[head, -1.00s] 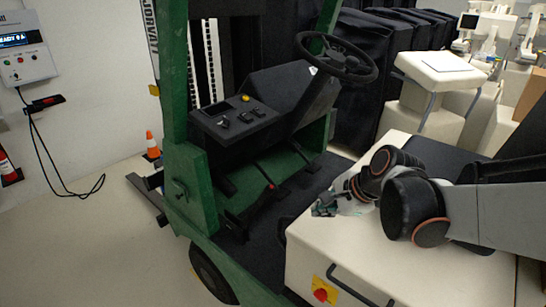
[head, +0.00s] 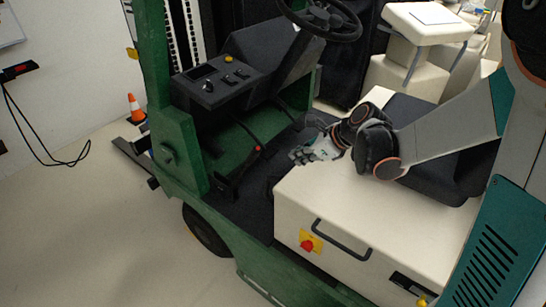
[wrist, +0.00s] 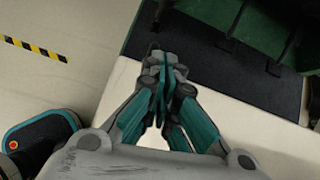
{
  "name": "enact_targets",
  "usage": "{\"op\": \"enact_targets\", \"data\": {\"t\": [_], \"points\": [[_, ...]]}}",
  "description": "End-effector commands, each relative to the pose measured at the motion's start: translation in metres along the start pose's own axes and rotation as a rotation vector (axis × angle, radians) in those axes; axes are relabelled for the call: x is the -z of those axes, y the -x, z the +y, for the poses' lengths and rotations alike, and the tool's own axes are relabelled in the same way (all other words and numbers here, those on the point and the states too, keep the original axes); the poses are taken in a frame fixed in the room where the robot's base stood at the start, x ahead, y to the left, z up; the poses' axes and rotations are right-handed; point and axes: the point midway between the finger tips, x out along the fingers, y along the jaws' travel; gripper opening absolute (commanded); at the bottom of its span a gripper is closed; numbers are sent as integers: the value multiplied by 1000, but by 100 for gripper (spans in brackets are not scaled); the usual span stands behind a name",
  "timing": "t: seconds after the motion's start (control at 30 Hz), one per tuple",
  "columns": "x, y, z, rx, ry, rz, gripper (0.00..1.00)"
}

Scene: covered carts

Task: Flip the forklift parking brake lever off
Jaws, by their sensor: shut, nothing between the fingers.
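The parking brake lever (head: 242,170) appears to be the dark, slanted lever with a red tip, rising from the floor of the green forklift (head: 178,150). It leans up and to the right in the head view. My gripper (head: 296,157) is to the right of the red tip, apart from it, near the front edge of the cream seat housing (head: 300,205). In the wrist view my gripper (wrist: 163,62) is shut and empty, with its fingertips together. Dark levers or pedals show beyond it at upper right there; I cannot tell which one is the brake lever.
The steering wheel (head: 325,18) and dash console (head: 212,85) stand beyond the footwell. A black handle (head: 340,241) and a red-and-yellow switch (head: 309,243) are on the housing side. The black seat (head: 440,150) is under my arm. Clear floor lies at left.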

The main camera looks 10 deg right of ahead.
Motion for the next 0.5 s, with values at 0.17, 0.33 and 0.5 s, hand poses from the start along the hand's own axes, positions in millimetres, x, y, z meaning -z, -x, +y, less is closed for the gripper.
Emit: {"op": "enact_targets", "data": {"t": [0.17, 0.33, 0.5], "points": [[1, -14, 0, -1, 3, 0, 0], [1, -44, 0, -1, 4, 0, 0], [1, -78, 1, -1, 4, 0, 0]]}}
